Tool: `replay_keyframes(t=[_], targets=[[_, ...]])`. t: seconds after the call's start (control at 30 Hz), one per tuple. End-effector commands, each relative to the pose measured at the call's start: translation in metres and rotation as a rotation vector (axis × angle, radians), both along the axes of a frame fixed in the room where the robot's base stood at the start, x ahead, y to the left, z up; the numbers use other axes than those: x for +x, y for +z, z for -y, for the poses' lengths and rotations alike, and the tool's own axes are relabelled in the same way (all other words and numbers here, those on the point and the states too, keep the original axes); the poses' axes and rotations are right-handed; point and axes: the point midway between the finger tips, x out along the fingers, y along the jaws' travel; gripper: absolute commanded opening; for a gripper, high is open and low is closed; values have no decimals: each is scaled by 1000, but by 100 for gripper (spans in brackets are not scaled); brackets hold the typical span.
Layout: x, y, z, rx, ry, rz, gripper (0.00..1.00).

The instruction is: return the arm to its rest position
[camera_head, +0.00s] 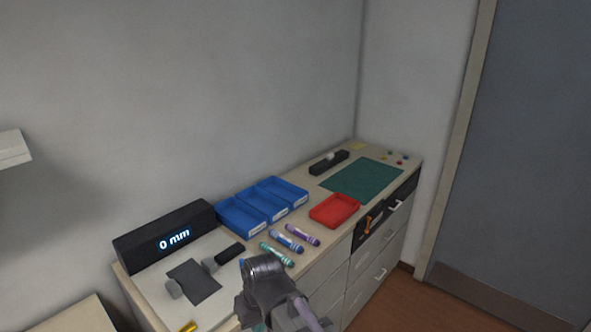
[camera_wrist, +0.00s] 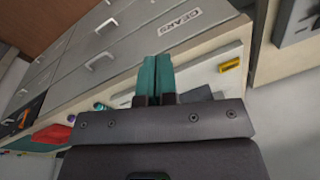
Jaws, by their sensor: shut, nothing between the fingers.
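My gripper (camera_wrist: 156,76) shows in the wrist view as two teal fingers pressed together, with nothing between them. In the head view my arm covers part of the counter's front edge at the bottom centre, and the fingertips cannot be made out. Three toner cartridges lie on the counter beyond the arm: a purple one (camera_head: 302,235), a blue one (camera_head: 287,242) and a teal one (camera_head: 276,254).
Blue bins (camera_head: 243,222) stand along the wall, beside a red tray (camera_head: 335,210) and a green mat (camera_head: 362,178). A black display (camera_head: 165,238) reads 0 mm. A yellow piece (camera_wrist: 230,65) lies near the counter edge. Drawers (camera_wrist: 100,62) face the wrist camera.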

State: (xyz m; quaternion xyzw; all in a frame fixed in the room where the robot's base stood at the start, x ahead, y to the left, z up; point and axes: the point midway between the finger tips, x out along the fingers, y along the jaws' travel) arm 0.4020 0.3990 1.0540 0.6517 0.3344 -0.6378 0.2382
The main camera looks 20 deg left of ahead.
Motion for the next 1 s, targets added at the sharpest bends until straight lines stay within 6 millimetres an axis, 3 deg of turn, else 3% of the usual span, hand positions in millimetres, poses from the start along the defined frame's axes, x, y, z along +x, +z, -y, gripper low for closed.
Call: replay_keyframes(t=[0.03, 0.17, 0.2, 0.3, 0.4, 0.5, 0.57, 1.0], targets=[[15, -2, 50, -26, -89, 1, 0], [47, -4, 175, -95, -333, 1, 0], [51, -5, 214, -113, -413, 0, 0], [53, -6, 303, -142, -601, -9, 0], [53, -7, 363, -145, -744, -16, 0], [56, -7, 394, -144, -820, -22, 0], [56, -7, 400, -144, -836, -22, 0], [57, -7, 400, -143, -836, -22, 0]])
